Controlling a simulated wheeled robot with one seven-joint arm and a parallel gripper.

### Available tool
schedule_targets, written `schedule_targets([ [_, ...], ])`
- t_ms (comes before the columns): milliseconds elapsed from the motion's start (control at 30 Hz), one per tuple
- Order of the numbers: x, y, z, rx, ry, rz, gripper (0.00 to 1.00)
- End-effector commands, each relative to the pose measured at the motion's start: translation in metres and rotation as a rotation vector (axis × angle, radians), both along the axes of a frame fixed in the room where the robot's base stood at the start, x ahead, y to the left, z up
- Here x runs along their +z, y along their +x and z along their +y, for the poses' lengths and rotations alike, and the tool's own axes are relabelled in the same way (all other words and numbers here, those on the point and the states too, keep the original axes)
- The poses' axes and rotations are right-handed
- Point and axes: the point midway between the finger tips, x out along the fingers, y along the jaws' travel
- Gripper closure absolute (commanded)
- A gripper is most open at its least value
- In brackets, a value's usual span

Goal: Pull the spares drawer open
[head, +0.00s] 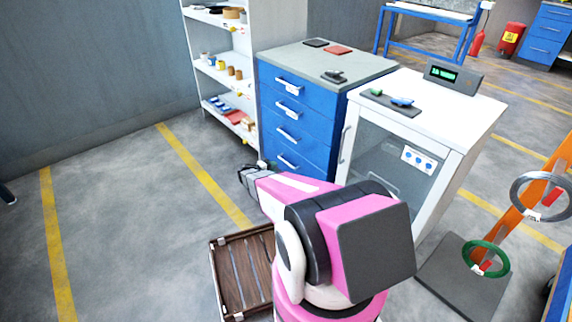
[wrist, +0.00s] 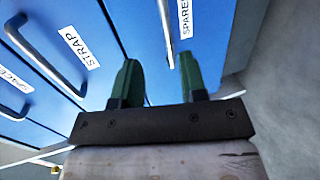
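The spares drawer (wrist: 212,42) is a blue front at the right of the wrist view, with a white SPARES label (wrist: 185,14). It appears to be the lowest drawer of the blue cabinet, and it looks closed. Its pale bar handle (wrist: 165,32) runs between my two green fingers in the wrist view. My gripper (wrist: 158,62) is open, one finger on each side of the handle's line. I cannot tell whether the fingers touch the handle. In the head view my gripper (head: 250,172) is low at the cabinet's left front, partly hidden by my arm.
The STRAP drawer (wrist: 105,25) is beside it in the wrist view. The cabinet top (head: 300,58) carries small items. A white cabinet (head: 470,110) with a display stands to the right. A shelf (head: 212,45) is behind. A brown slatted pallet (head: 228,270) lies on the floor. Floor at left is clear.

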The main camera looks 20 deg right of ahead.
Motion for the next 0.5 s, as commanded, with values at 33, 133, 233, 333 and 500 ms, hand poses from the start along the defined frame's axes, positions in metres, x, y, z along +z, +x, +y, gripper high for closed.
schedule_targets([
  [33, -0.011, 0.009, 0.001, 0.019, -0.024, -0.005, 0.61],
  [133, -0.016, 0.015, 0.0, 0.042, -0.051, -0.012, 0.61],
  [233, -0.018, 0.018, -0.005, 0.048, -0.058, -0.015, 0.61],
  [333, -0.02, 0.022, -0.016, 0.048, -0.057, -0.016, 0.61],
  [500, -0.026, 0.032, -0.044, 0.047, -0.057, -0.014, 0.61],
])
